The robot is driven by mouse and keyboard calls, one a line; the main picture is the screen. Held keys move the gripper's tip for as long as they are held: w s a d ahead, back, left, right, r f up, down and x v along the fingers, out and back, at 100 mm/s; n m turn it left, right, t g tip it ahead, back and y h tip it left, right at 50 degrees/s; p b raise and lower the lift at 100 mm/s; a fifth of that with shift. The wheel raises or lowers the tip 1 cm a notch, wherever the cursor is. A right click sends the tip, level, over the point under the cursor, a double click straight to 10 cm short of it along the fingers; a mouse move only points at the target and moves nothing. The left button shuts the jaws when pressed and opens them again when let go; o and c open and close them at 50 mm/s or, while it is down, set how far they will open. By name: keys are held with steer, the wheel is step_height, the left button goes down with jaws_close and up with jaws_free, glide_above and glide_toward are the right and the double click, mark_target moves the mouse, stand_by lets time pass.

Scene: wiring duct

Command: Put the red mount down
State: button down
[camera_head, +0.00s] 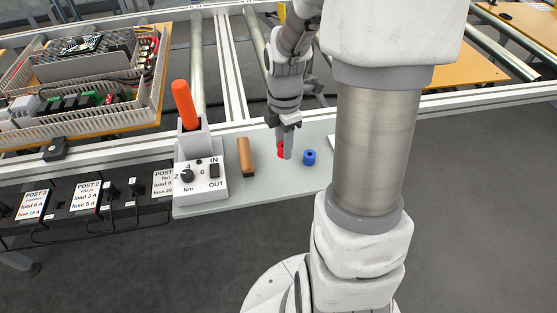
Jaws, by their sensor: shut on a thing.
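The red mount (280,150) is between the fingers of my gripper (285,148), low over the pale grey shelf (240,195). The fingers cover most of it, and only a small red part shows. My gripper points down and is shut on the red mount. I cannot tell whether the mount touches the shelf surface. A blue mount (309,157) stands on the shelf just to the right of my gripper, apart from it.
A brown block (246,157) lies left of my gripper. Further left stands a grey control box (200,181) with an orange-handled tool (185,104). The shelf front is bare. A tray of electrical parts (80,80) sits at the upper left.

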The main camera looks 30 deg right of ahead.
mark_target(279, 154)
steer(key=shift+w+a+f, duration=0.25)
steer(key=shift+a+f, duration=0.2)
steer(key=shift+a, duration=0.1)
steer(key=shift+f+b, duration=0.85)
steer(key=shift+f, duration=1.05)
steer(key=shift+f, duration=0.15)
steer(key=c, duration=0.6)
jaws_free()
step_height(279, 154, up, 12)
steer(key=p, duration=0.3)
steer(key=shift+r+p, duration=0.2)
steer(key=shift+p, duration=0.2)
